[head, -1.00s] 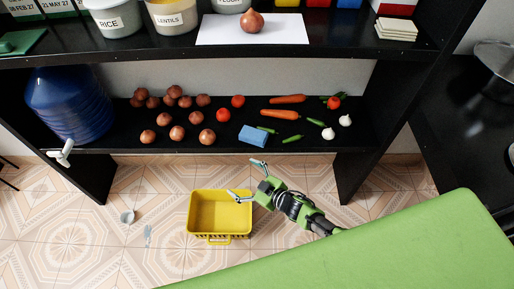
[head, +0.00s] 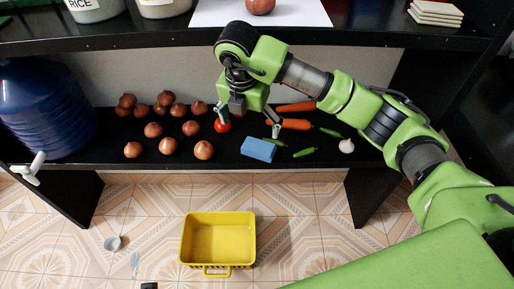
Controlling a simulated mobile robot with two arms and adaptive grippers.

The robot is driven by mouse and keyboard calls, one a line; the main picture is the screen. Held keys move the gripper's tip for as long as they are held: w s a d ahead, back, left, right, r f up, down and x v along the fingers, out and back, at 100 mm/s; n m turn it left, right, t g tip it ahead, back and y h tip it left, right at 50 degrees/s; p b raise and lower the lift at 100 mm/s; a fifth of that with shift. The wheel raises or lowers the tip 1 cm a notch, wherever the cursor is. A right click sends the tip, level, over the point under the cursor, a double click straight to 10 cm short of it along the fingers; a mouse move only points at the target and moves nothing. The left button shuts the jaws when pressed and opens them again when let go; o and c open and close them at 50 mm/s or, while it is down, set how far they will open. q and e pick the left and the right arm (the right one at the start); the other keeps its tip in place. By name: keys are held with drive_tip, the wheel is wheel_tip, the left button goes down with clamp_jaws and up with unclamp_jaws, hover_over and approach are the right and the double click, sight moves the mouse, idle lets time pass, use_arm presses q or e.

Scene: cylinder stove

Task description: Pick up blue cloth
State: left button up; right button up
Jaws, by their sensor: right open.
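The blue cloth (head: 258,149) is a folded block lying on the front part of the black lower shelf, right of the middle. My right gripper (head: 246,122) hangs over the shelf, pointing down, with its fingers spread and nothing between them that I can see held. It appears just behind and above the cloth in the picture, and does not grip it. A tomato (head: 222,125) shows by its left finger. My left gripper is not in view.
Several onions (head: 168,146) lie left on the shelf. Carrots (head: 296,123), green chillies (head: 304,152) and garlic (head: 346,146) lie right. A blue water jug (head: 42,112) stands far left. A yellow basket (head: 217,217) is on the tiled floor. The upper shelf (head: 140,35) overhangs.

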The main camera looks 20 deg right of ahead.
drive_tip(key=d, duration=0.1)
drive_tip(key=b, duration=0.1)
hover_over(259, 146)
drive_tip(key=s+a, duration=0.1)
drive_tip(key=x, duration=0.4)
drive_tip(key=s+x, duration=0.1)
drive_tip(key=x, duration=0.1)
drive_tip(key=shift+a+f, duration=0.4)
drive_tip(key=shift+f, duration=0.15)
drive_tip(key=b+x, duration=0.1)
drive_tip(key=x, duration=0.3)
drive_tip(key=shift+s+d+f, duration=0.1)
drive_tip(key=shift+d+f, duration=0.05)
drive_tip(key=shift+f, duration=0.2)
drive_tip(key=shift+d+f+t+h, duration=0.1)
drive_tip(key=shift+f+t+h, duration=0.2)
drive_tip(key=shift+f, duration=0.2)
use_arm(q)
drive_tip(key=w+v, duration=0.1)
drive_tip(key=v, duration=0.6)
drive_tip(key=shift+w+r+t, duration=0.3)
use_arm(e)
drive_tip(key=c, duration=1.2)
drive_tip(key=shift+r, duration=0.15)
